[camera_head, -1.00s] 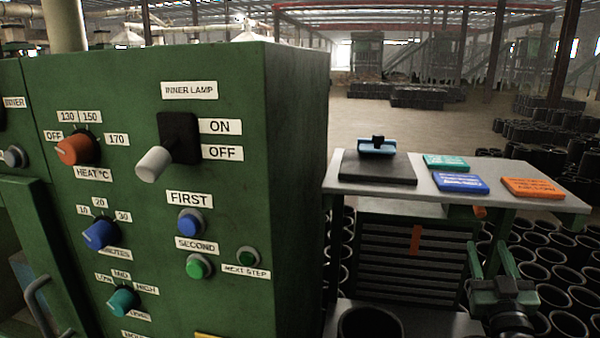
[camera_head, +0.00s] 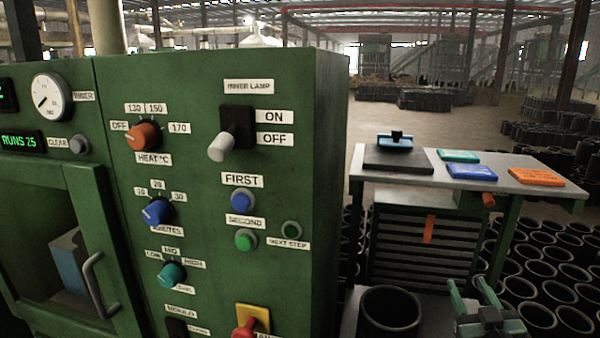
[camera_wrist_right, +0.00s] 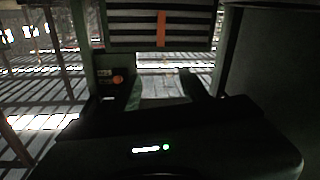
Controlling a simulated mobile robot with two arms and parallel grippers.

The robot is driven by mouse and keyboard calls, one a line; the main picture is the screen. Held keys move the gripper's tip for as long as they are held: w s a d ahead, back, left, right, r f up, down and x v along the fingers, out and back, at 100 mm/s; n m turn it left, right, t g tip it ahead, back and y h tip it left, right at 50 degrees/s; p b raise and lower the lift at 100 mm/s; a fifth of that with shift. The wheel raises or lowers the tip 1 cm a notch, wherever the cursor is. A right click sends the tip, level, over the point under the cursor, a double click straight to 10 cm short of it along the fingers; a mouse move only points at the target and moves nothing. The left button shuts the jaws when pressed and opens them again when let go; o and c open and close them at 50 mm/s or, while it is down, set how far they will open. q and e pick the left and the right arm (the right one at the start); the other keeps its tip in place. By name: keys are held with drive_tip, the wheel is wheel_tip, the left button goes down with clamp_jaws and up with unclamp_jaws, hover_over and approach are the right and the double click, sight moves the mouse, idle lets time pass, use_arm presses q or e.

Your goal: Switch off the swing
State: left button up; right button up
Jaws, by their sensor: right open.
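No label that I can read on the green machine (camera_head: 300,130) says swing. Its panel has an orange heat knob (camera_head: 143,137), a blue minutes knob (camera_head: 157,211) and a teal knob (camera_head: 171,274) with a blurred lower label. The inner lamp lever (camera_head: 223,147) points down-left, near OFF. A dark switch (camera_head: 178,328) and a red control on a yellow plate (camera_head: 252,318) are cut by the bottom edge. My right gripper (camera_head: 470,291) is open and empty, right of the machine and apart from the panel; its fingers show in the right wrist view (camera_wrist_right: 160,88). My left gripper is out of view.
A grey table (camera_head: 420,174) with a dark pad and coloured blocks stands right of the machine. A black sleeve (camera_head: 390,310) stands below it, and many more cover the floor at right. A door handle (camera_head: 92,285) sticks out at left.

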drive_tip(key=s+a+f+n+g+y, duration=0.1)
drive_tip(key=s+a+f+g, duration=0.2)
drive_tip(key=s+a+f, duration=0.4)
drive_tip(key=s+a+f+g+y, duration=0.1)
drive_tip(key=s+a+f+g, duration=0.25)
drive_tip(key=f, duration=0.45)
drive_tip(key=s+a+f+g, duration=0.2)
drive_tip(key=s+f+g, duration=0.25)
drive_tip(key=s, duration=0.75)
drive_tip(key=s+a+f+g, duration=0.3)
drive_tip(key=s+f+g, duration=0.15)
drive_tip(key=s, duration=0.65)
drive_tip(key=s+f+x, duration=0.1)
drive_tip(key=s+x, duration=0.2)
drive_tip(key=x, duration=0.9)
drive_tip(key=s+x, duration=0.2)
drive_tip(key=x, duration=0.9)
drive_tip(key=s+d+f+g, duration=0.1)
drive_tip(key=s+d+f, duration=0.2)
drive_tip(key=s+f, duration=1.5)
drive_tip(key=shift+s+f+n+g, duration=0.3)
drive_tip(key=shift+f+g, duration=0.05)
drive_tip(key=shift+f, duration=0.05)
